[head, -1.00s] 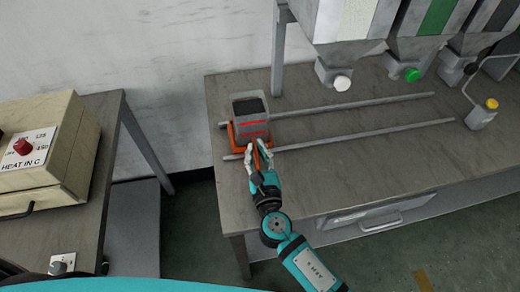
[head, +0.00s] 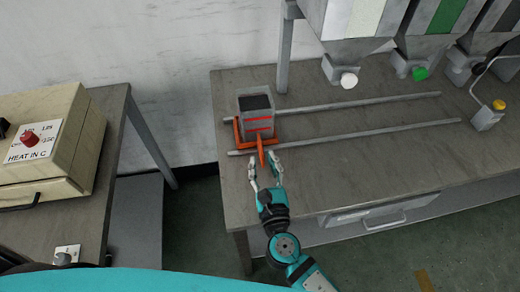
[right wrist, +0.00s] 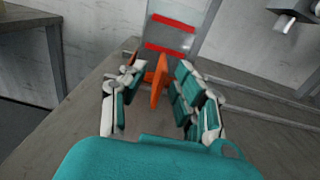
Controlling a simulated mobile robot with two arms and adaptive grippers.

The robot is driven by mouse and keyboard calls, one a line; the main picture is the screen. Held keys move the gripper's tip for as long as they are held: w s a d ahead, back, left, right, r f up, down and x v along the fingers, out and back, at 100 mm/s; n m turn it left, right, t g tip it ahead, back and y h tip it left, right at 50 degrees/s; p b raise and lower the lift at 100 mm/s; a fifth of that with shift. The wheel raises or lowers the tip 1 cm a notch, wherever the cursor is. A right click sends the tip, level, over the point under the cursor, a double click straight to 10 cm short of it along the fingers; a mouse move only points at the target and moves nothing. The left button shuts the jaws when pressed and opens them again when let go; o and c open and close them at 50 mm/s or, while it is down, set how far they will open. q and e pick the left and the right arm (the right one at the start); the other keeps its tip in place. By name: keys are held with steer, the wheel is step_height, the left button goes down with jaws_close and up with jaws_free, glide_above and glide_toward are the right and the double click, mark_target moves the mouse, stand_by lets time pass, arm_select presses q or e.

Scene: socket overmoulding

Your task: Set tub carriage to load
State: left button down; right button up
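The tub carriage (head: 241,135) is an orange frame on two grey rails at the left end of the right-hand bench. A grey tub (head: 257,113) with a dark inside and red lines stands upright on it. An orange handle (head: 262,151) sticks out from the carriage's front. My right gripper (head: 264,167) is open just in front of the handle. In the right wrist view the handle (right wrist: 159,82) stands between the spread fingers (right wrist: 155,92), with gaps on both sides. My left gripper is not in view.
The rails (head: 350,138) run right, clear of other things, past hoppers with a white outlet knob (head: 349,80) and a green one (head: 419,73). A yellow-knobbed part (head: 488,116) stands at the far right. A heater box (head: 50,140) sits on the left bench.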

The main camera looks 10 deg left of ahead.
steer(key=v, duration=0.6)
steer(key=shift+s, duration=0.4)
